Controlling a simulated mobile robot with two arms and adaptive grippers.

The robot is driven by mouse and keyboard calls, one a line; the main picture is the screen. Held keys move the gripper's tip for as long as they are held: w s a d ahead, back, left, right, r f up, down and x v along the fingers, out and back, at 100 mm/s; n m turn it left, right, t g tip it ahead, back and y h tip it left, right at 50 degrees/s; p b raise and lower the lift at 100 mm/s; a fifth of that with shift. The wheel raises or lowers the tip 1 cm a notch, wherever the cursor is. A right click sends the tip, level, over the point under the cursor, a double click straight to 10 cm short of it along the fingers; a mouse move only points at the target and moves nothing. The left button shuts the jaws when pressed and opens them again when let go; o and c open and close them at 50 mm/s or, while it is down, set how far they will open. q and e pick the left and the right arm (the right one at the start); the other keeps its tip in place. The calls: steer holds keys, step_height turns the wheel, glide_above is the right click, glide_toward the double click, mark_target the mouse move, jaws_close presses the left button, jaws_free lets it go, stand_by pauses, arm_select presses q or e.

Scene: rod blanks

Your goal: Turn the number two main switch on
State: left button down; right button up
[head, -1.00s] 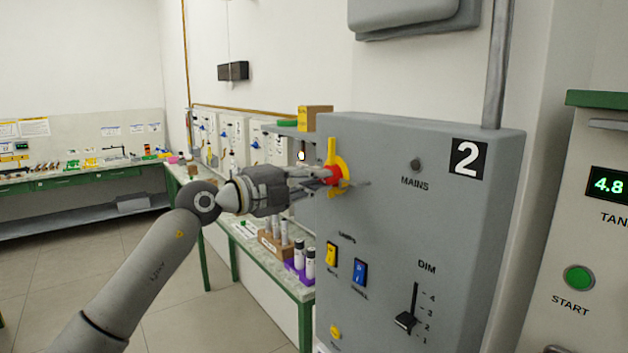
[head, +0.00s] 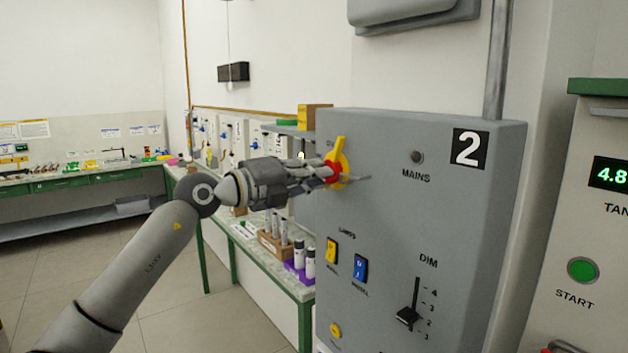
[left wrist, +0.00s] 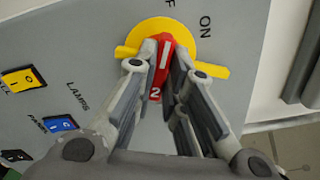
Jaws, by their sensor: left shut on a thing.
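The number two main switch is a red handle (head: 333,172) on a yellow disc (head: 342,158) with tabs, on the left part of a grey cabinet (head: 460,220) marked 2. My left gripper (head: 331,173) is shut on the red handle. In the left wrist view the fingers (left wrist: 164,75) lie along both sides of the red handle (left wrist: 163,60), whose white line points up the picture. The yellow disc (left wrist: 184,32) is behind it. The word ON is at its upper right; only the F of another label shows. The MAINS lamp (head: 417,157) looks dark. My right gripper is not in view.
Below are a yellow rocker (head: 332,251), a blue rocker (head: 360,269) and a DIM slider (head: 407,316). A panel with a green START button (head: 583,270) stands at right. A bench with bottles (head: 305,262) lies behind my left arm.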

arm_select(q)
steer(key=shift+f+m+b, duration=0.1)
steer(key=shift+m+b, duration=0.4)
steer(key=shift+m, duration=0.6)
steer(key=c, duration=1.5)
jaws_free()
steer(key=v, duration=1.2)
steer(key=shift+c, duration=0.5)
